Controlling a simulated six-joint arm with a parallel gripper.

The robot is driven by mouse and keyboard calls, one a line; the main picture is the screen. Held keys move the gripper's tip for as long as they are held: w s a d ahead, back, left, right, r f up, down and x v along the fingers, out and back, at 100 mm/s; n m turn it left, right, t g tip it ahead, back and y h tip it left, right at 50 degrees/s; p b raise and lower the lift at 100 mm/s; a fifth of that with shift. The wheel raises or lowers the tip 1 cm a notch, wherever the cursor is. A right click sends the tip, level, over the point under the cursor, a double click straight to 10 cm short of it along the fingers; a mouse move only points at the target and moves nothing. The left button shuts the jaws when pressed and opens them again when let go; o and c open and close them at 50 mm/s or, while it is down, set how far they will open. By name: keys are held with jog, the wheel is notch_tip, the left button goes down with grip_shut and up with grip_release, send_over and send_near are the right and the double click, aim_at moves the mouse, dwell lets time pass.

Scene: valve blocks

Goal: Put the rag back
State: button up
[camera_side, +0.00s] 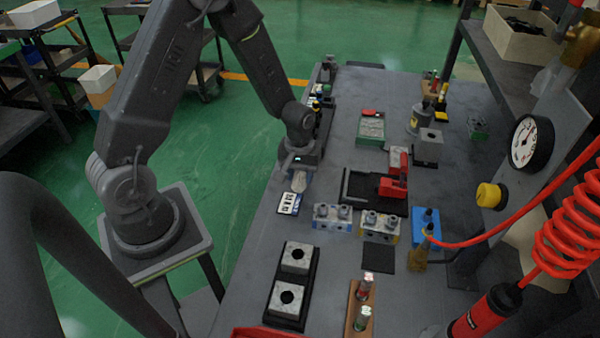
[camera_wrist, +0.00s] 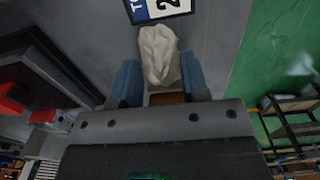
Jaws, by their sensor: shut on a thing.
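A crumpled off-white rag (camera_wrist: 159,55) is between the two blue fingers of my gripper (camera_wrist: 160,82) in the wrist view. My gripper is shut on it. In the side view my gripper (camera_side: 298,172) is at the left edge of the grey bench, and the rag (camera_side: 299,182) shows just below it. A label card with dark print (camera_side: 289,204) lies on the bench close in front of the rag. The card also shows at the top of the wrist view (camera_wrist: 160,8). I cannot tell whether the rag touches the bench.
Metal valve blocks (camera_side: 333,218) stand right of the card. A black tray with a red clamp (camera_side: 393,186) lies behind them. A black holder with two blocks (camera_side: 290,280) is nearer the front. A red coiled hose (camera_side: 570,235) hangs at the right. Bare bench (camera_side: 250,250) lies front left.

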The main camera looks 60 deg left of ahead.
jog(key=o, duration=0.8)
jog(key=shift+f, duration=0.1)
jog(key=shift+o, duration=0.2)
notch_tip(320, 180, up, 12)
jog(key=r, duration=0.1)
notch_tip(320, 180, up, 11)
jog(key=m+t, duration=0.3)
jog(key=m, duration=0.1)
send_over(300, 172)
jog(key=s+d, duration=0.5)
jog(key=s, duration=0.2)
jog(key=s+d+r+m+t, duration=0.2)
jog(key=s+d+r+m, duration=0.1)
jog(key=s, duration=0.5)
jog(key=shift+s+r+m, duration=0.4)
jog(key=shift+r+m, duration=0.4)
jog(key=shift+m, duration=0.1)
